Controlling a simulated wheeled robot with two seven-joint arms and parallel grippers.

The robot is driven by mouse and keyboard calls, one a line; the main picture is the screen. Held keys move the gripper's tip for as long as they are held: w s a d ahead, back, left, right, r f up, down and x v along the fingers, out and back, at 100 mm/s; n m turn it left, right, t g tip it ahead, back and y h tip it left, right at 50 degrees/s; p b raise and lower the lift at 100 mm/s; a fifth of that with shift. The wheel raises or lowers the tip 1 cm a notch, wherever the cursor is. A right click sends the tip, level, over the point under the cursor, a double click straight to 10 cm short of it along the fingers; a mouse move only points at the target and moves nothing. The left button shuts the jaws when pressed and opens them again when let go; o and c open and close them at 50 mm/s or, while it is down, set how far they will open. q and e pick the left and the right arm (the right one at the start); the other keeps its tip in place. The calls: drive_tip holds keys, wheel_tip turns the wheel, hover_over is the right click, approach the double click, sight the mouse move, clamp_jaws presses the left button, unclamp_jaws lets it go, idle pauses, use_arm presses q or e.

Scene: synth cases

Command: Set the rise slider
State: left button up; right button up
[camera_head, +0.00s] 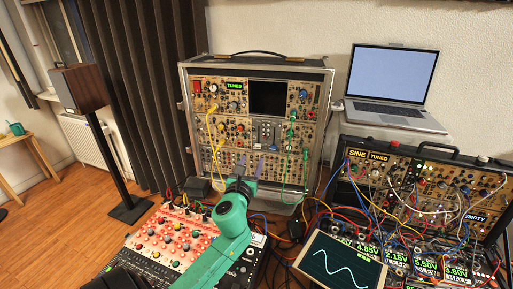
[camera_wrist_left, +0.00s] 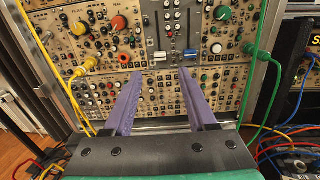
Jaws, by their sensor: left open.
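A slider panel (camera_wrist_left: 175,22) sits in the upper middle of the tall synth case (camera_head: 187,101). In the left wrist view it has a slider with a white cap (camera_wrist_left: 158,57) and one with a blue cap (camera_wrist_left: 190,54), both low in their slots. The labels are too small to read, so I cannot tell which is the rise slider. My left gripper (camera_head: 251,163) is open and empty, its two purple fingers pointing at the case. In the left wrist view the fingertips (camera_wrist_left: 160,76) show just below the two caps; I see no contact. My right gripper is not in view.
Yellow cables (camera_wrist_left: 72,90) hang left of the fingers and green cables (camera_wrist_left: 262,75) right of them. A red panel of knobs (camera_head: 160,240) lies below my arm. A second synth case (camera_head: 440,155), a waveform screen (camera_head: 340,265) and a laptop (camera_head: 390,85) stand at right.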

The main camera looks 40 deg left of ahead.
sight(257, 148)
use_arm(q)
drive_tip(key=x, duration=0.8)
drive_tip(key=shift+f, duration=0.25)
drive_tip(key=shift+r, duration=0.1)
drive_tip(key=shift+w+a, duration=0.1)
clamp_jaws()
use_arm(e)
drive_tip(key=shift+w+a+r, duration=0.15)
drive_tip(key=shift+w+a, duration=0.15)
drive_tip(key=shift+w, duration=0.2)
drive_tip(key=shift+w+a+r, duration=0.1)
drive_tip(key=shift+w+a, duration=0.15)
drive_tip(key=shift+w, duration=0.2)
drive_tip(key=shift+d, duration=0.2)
